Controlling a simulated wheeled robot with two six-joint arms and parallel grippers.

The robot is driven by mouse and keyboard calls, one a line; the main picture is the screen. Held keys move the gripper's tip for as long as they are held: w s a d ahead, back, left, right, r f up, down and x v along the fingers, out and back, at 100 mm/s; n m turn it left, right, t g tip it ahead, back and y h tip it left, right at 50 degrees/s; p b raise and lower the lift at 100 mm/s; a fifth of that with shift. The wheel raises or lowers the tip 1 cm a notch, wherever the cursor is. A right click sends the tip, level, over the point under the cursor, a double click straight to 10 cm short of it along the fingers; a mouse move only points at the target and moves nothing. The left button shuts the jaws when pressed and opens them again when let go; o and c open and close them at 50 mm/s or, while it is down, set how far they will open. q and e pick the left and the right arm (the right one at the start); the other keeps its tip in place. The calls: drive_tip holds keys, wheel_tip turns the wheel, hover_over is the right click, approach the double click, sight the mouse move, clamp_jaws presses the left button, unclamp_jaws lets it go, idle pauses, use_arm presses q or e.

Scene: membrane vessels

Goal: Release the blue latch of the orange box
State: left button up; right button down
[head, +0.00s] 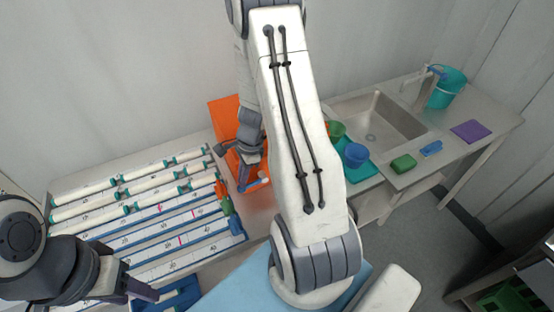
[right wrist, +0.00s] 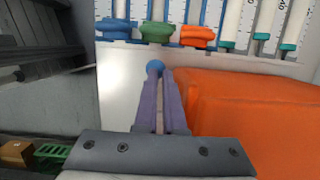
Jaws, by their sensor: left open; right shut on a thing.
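The orange box (head: 224,112) stands on the bench behind my right arm, which hides much of it. In the right wrist view, a plain orange side of the box (right wrist: 250,115) fills the right. My right gripper (head: 243,184) points down at the front of the box. In the right wrist view, its fingers (right wrist: 157,78) are closed together with the small round blue latch (right wrist: 155,66) at their tips, beside the box's left edge. The fingers hide the rest of the latch. My left gripper (head: 146,293) is open and empty at the lower left, away from the box.
A rack of white membrane tubes (head: 150,192) lies left of the box, with green, orange and blue caps nearby (right wrist: 158,31). To the right are a sink (head: 375,125), a blue cup (head: 355,155), a green sponge (head: 403,164) and a teal bucket (head: 447,88).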

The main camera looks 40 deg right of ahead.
drive_tip(key=shift+s+a+f, duration=0.4)
drive_tip(key=shift+a+f, duration=0.1)
drive_tip(key=r+p, duration=0.1)
drive_tip(key=r, duration=0.1)
drive_tip(key=r+p, duration=0.4)
drive_tip(key=shift+w+d, duration=0.2)
drive_tip(key=shift+w, duration=0.15)
drive_tip(key=w+a+r, duration=0.2)
drive_tip(key=a+r, duration=0.4)
drive_tip(key=shift+w+a+b, duration=0.15)
drive_tip(key=shift+a+b, duration=0.1)
drive_tip(key=shift+b, duration=0.2)
